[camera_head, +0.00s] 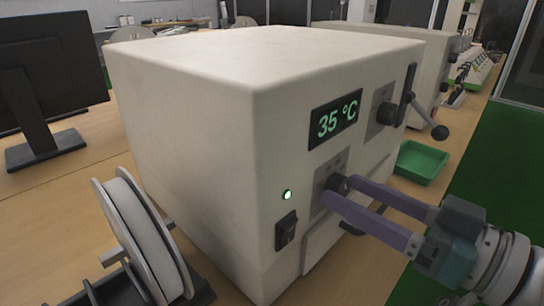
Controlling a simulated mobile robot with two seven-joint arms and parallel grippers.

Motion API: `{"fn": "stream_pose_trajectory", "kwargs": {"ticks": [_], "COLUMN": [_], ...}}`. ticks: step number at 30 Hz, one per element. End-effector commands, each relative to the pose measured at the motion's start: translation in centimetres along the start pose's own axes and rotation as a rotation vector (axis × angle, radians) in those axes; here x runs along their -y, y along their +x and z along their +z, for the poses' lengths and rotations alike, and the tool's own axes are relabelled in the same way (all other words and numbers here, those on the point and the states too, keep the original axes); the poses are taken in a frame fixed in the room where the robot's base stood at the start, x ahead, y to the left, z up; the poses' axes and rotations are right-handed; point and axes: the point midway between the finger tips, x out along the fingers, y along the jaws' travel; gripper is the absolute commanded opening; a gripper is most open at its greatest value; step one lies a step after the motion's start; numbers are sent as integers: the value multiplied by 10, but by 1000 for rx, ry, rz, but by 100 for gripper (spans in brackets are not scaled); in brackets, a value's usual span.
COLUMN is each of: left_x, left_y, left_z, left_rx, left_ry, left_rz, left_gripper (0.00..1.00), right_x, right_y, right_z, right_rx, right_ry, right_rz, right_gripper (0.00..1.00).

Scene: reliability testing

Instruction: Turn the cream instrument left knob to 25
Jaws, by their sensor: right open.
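The cream instrument (200,130) stands on the wooden table, and its display (336,119) reads 35 °C in green. The left knob (336,183) is a dark knob on a grey plate on the front face, below the display. My right gripper (336,188) reaches in from the right with its two purple fingers on either side of this knob. It is open, and I cannot tell whether the fingers touch the knob. The fingers partly hide the knob and its scale. My left gripper is not in view.
A second dark knob (386,113) and a black lever handle (405,95) sit farther right on the front. A lit green lamp (287,195) and black switch (286,231) are at the near left. A green tray (421,161), white spool (140,235) and monitor (50,70) stand nearby.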

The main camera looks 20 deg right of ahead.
Motion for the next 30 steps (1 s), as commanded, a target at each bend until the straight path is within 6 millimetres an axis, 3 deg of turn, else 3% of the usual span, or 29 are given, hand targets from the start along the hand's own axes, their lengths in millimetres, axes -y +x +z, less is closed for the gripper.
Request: {"fn": "stream_pose_trajectory", "kwargs": {"ticks": [8, 26, 30], "left_x": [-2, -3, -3], "left_y": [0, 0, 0], "left_z": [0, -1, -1], "left_rx": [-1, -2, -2], "left_ry": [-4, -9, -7], "left_rz": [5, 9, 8], "left_gripper": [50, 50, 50], "right_x": [0, 0, 0], "right_y": [2, 2, 2], "right_z": [0, 0, 0], "right_rx": [1, 1, 0], "right_ry": [0, -1, -1], "right_rz": [0, -1, -1], "right_gripper": [69, 3, 0]}}
